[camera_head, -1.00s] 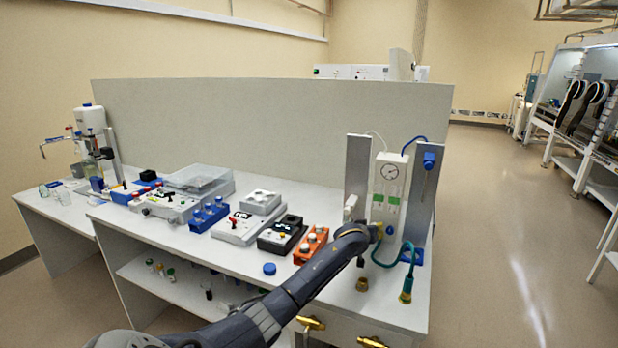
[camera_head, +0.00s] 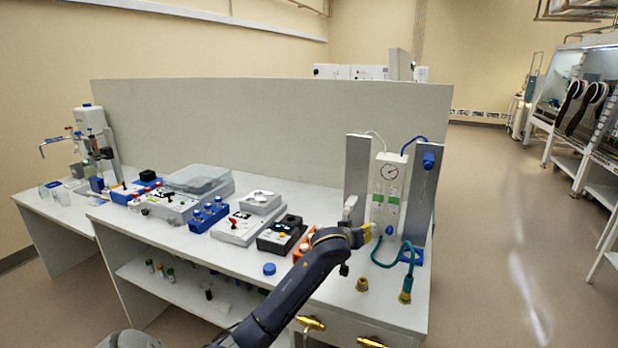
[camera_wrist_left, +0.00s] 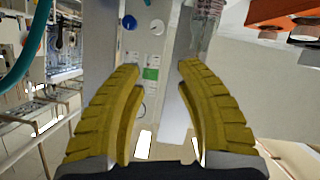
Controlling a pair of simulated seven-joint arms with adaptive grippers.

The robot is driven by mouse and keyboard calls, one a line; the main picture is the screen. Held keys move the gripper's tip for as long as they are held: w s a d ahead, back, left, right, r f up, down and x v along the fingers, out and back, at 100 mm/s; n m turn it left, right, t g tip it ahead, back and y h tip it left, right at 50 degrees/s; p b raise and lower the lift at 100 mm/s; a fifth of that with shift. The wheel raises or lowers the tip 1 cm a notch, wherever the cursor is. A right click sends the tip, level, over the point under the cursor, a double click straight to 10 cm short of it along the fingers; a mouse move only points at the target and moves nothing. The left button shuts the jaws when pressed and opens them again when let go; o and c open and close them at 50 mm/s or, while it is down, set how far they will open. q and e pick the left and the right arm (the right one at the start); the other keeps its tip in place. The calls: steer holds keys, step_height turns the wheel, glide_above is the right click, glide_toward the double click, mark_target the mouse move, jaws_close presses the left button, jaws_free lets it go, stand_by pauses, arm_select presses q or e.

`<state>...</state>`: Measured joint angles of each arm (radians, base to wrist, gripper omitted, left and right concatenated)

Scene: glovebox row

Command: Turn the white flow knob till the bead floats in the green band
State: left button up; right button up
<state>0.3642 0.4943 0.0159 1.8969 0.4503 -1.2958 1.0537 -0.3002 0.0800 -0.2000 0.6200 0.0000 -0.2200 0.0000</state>
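The flow panel (camera_head: 390,172) stands upright at the right end of the bench, with a round gauge and two green bands (camera_head: 378,198). In the left wrist view the white flow knob (camera_wrist_left: 157,27) sits on the panel face beside a blue knob (camera_wrist_left: 129,22). The blue knob also shows in the head view (camera_head: 390,229); there the white knob appears hidden behind my gripper. My left gripper (camera_head: 370,232) is in front of the panel's lower part. Its yellow fingers (camera_wrist_left: 158,66) are open and empty, apart from the white knob. I cannot make out the bead. My right gripper is not in view.
Grey upright plates (camera_head: 357,175) flank the panel. A teal hose (camera_head: 385,262) loops at its lower right. A brass fitting (camera_head: 362,284) and a blue cap (camera_head: 269,269) lie on the bench. An orange box (camera_head: 303,246) and a black box (camera_head: 281,234) stand left of my gripper.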

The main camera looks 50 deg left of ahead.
arm_select(q)
steer(key=w+a+r+t+y, duration=0.2)
steer(key=w+a+r, duration=0.1)
steer(key=a+r, duration=0.65)
steer(key=s+a+r+n+y, duration=0.1)
steer(key=a+n+y, duration=0.1)
steer(key=a, duration=0.4)
steer(key=s+a+r+n+g+y, duration=0.1)
steer(key=s+a, duration=0.1)
steer(key=a, duration=0.4)
steer(key=shift+a+r+n+y, duration=0.3)
steer(key=shift+a+n+y, duration=0.05)
steer(key=shift+n+y, duration=0.05)
steer(key=shift+s, duration=0.1)
